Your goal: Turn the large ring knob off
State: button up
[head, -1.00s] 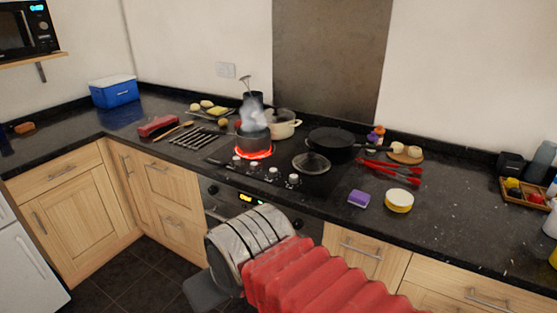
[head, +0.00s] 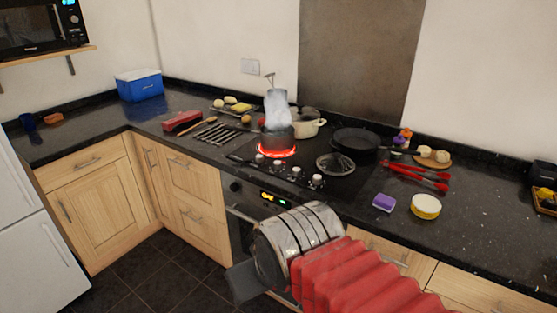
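The hob (head: 345,188) is set in the dark counter, with several pale knobs (head: 297,172) in a row along its front. I cannot tell which knob is the large ring one. A front ring glows red (head: 277,152) under a dark steaming pot (head: 278,138). My gripper (head: 243,281) is at the lower middle, in front of the oven and below the counter edge, apart from the knobs. Only a dark part of it shows past my arm, so its opening is hidden.
A black frying pan (head: 356,146), a cream pot (head: 308,124) and a glass lid (head: 336,163) are on or beside the hob. Red tongs (head: 418,176), a purple sponge (head: 384,203) and a yellow tub (head: 425,206) lie to its right. Floor (head: 150,270) is clear at left.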

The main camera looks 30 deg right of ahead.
aim_at(277, 165)
jog(key=i, duration=1.5)
